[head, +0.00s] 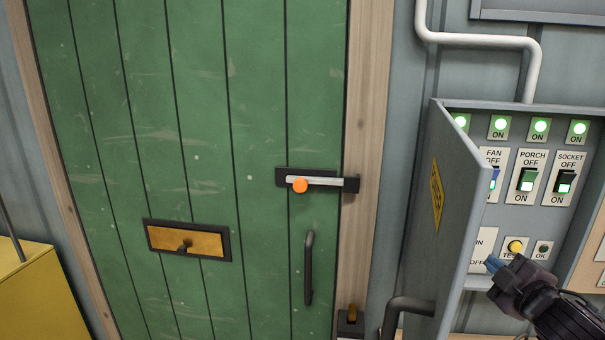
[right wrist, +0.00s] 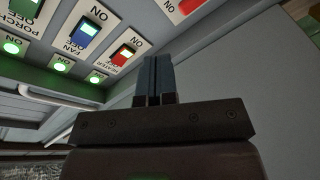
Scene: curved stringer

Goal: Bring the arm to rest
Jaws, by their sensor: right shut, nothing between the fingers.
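My right gripper (head: 490,264) is at the lower right of the head view, in front of the lower part of the open electrical panel (head: 471,106). Its blue fingers are together and empty, near the row with the yellow test button (head: 515,246). In the right wrist view the shut fingers (right wrist: 154,80) point up toward the panel's switches, with the red heater switch (right wrist: 123,54) to their left. I cannot tell whether the fingertips touch anything. My left gripper is in neither view.
The panel's grey door (head: 460,210) stands open left of my gripper. The fan (right wrist: 88,30), porch (head: 527,178) and socket (head: 564,182) switches sit above it, under lit green lamps. A green plank door (head: 200,100) has a latch with an orange knob (head: 300,185). A yellow box (head: 40,295) stands far left.

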